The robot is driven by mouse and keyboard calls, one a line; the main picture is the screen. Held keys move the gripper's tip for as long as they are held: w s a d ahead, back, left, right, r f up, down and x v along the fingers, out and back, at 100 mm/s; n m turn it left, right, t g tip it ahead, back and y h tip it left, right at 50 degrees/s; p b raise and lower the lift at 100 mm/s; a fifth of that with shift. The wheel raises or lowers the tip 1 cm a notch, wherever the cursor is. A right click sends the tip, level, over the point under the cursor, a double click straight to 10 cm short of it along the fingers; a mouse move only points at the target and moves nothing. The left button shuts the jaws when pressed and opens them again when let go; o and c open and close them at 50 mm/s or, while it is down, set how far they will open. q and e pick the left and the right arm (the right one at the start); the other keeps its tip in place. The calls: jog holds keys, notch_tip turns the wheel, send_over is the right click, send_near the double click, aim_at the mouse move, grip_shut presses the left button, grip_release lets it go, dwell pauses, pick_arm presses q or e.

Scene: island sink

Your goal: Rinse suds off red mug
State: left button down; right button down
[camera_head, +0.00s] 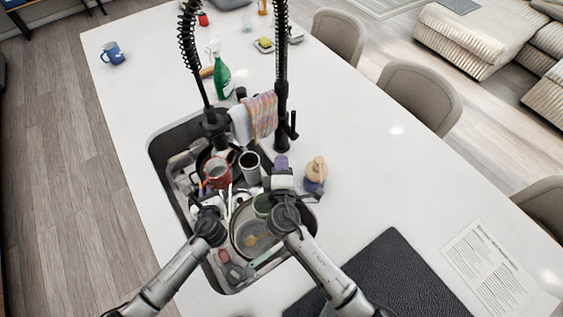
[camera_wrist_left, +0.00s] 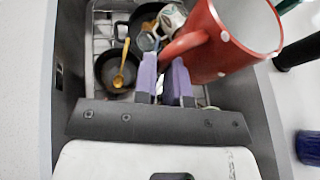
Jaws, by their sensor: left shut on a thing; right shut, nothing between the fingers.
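The red mug (camera_head: 222,184) is at the left part of the sink, in line with the black faucet's spray head (camera_head: 212,122) in the head view. In the left wrist view the mug (camera_wrist_left: 213,52) has a pale inside and a few white suds spots on its outer wall. My left gripper (camera_wrist_left: 165,80) is shut on the mug's handle; its purple fingertips show there, and its wrist (camera_head: 210,222) shows in the head view. I cannot tell whether water runs.
A towel (camera_head: 262,115) hangs by the faucet. A soap bottle (camera_head: 315,174) and green spray bottle (camera_head: 221,80) stand on the counter. Its right side is largely clear.

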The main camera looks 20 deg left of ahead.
pick_arm(q)
jog(key=shift+s+a+p, duration=0.35)
jog(key=shift+s+p, duration=0.05)
jog(key=shift+s, duration=0.45)
jog(key=shift+s+a+p, duration=0.35)
jog(key=shift+s+p, duration=0.05)
jog(key=shift+s, duration=0.5)
jog(key=shift+s+a+p, duration=0.35)
jog(key=shift+s+p, duration=0.05)
jog(key=shift+s, duration=0.45)
jog(key=shift+r, duration=0.1)
jog(key=s+a+r+p, duration=0.2)
jog(key=s+r+p, duration=0.2)
jog(key=p, duration=0.2)
jog(key=shift+s, duration=0.35)
jog(key=shift+d, duration=0.1)
dwell(0.7)
